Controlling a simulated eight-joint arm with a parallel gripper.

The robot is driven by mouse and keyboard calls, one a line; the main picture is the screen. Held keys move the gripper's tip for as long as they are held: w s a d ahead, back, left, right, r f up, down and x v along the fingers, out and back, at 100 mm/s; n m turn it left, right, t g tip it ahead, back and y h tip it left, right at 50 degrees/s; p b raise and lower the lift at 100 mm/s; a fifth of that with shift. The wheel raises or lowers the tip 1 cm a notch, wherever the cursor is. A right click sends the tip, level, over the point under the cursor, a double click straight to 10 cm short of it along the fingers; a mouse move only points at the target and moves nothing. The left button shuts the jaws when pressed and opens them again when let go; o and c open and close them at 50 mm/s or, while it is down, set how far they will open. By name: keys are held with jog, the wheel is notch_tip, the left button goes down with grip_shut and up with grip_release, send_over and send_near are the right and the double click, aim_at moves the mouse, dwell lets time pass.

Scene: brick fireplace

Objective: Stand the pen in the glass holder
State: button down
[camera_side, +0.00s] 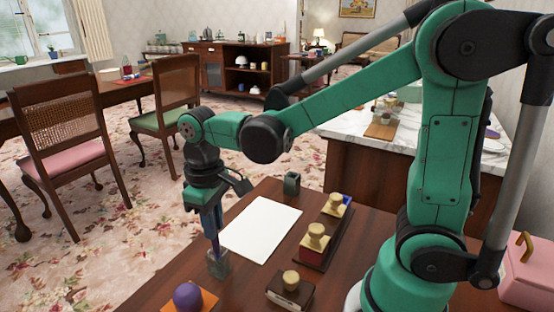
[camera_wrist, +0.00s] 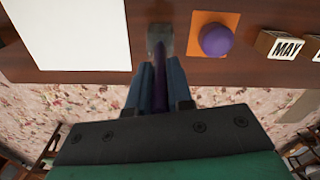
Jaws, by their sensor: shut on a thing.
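My gripper (camera_side: 213,230), with blue fingers, points down over the near left edge of the wooden desk. It is shut on a slim dark purple pen (camera_wrist: 160,88), which shows between the fingers in the wrist view. The small grey, see-through glass holder (camera_side: 218,265) stands on the desk directly below the fingers; it also shows in the wrist view (camera_wrist: 160,37). The pen is about upright and its lower end overlaps the holder's mouth in both views. I cannot tell how deep inside it is.
A purple ball-like object (camera_side: 187,296) sits on an orange square close by the holder. A white sheet (camera_side: 262,228) lies behind it. Stamps with wooden knobs (camera_side: 317,236) and a "MAY" block (camera_wrist: 283,46) stand to the right. A small dark green container (camera_side: 292,184) stands farther back.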

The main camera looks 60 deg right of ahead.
jog(key=shift+f, duration=1.35)
jog(key=c, duration=0.7)
grip_release()
jog(key=shift+r, duration=2.85)
jog(key=shift+s, duration=0.1)
jog(key=s+d+t, duration=0.1)
jog(key=t, duration=0.1)
jog(key=s+d+m+t, duration=0.1)
jog(key=t, duration=0.1)
jog(key=s+d+r+m+t, duration=0.1)
jog(key=t, duration=0.2)
jog(key=shift+s+d, duration=0.25)
